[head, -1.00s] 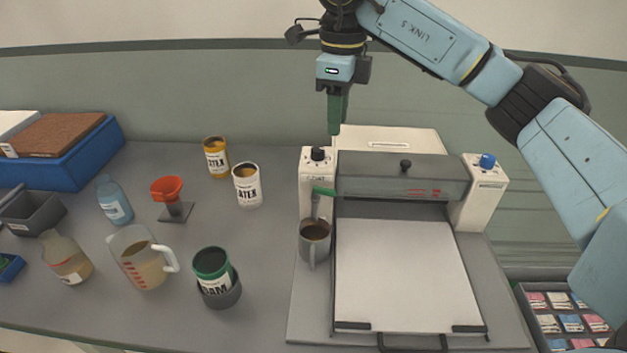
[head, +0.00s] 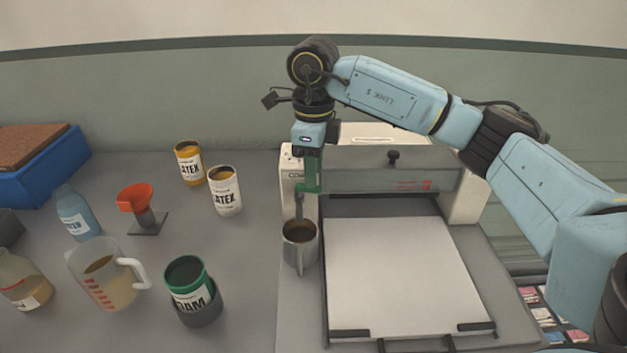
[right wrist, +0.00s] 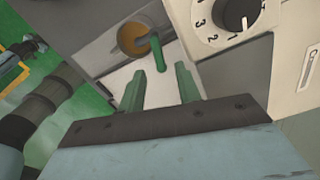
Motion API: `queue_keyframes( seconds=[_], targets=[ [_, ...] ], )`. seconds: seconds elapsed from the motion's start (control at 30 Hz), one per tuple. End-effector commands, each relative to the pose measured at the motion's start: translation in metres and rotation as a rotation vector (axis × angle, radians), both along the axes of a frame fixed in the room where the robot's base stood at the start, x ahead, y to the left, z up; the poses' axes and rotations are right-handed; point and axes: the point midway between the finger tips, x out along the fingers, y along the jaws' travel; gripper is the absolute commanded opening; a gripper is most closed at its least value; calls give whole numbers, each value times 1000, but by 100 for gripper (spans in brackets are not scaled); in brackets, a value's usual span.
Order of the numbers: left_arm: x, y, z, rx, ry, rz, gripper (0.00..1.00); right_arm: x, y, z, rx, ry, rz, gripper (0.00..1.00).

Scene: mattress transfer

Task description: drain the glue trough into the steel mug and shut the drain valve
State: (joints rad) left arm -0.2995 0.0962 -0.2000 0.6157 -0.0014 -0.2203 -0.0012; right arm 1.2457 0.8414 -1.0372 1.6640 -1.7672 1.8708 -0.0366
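The steel mug (head: 299,258) stands under the drain spout (head: 299,206) at the machine's left side, with brown liquid inside; it also shows in the right wrist view (right wrist: 122,46). The drain valve's green lever (head: 304,189) is above the mug, and appears just beyond my fingertips in the right wrist view (right wrist: 157,52). My right gripper (head: 312,182) points down at the lever. Its two green fingers (right wrist: 160,75) are apart with nothing between them. The inside of the glue trough is hidden by the machine's grey hood (head: 365,180). My left gripper is out of view.
The machine's white control box with a dial (right wrist: 234,14) is close beside the right gripper. A flat white bed (head: 400,275) lies in front of the hood.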

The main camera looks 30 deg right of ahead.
Motion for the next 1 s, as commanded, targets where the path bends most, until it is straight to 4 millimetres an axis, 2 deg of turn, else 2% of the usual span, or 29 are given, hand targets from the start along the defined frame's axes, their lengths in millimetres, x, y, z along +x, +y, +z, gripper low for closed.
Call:
queue_keyframes(
  seconds=[0.03,0.2,0.57,0.83,1.0],
  targets=[
    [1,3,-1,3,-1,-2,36,-1,0,-9,-1,4,0,34],
    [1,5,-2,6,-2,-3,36,0,0,-26,-1,1,0,34],
    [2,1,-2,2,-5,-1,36,0,0,-30,0,0,0,34],
    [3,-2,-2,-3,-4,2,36,0,0,-30,0,0,0,0],
    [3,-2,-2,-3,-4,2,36,0,0,-30,0,0,6,0]
  ],
)
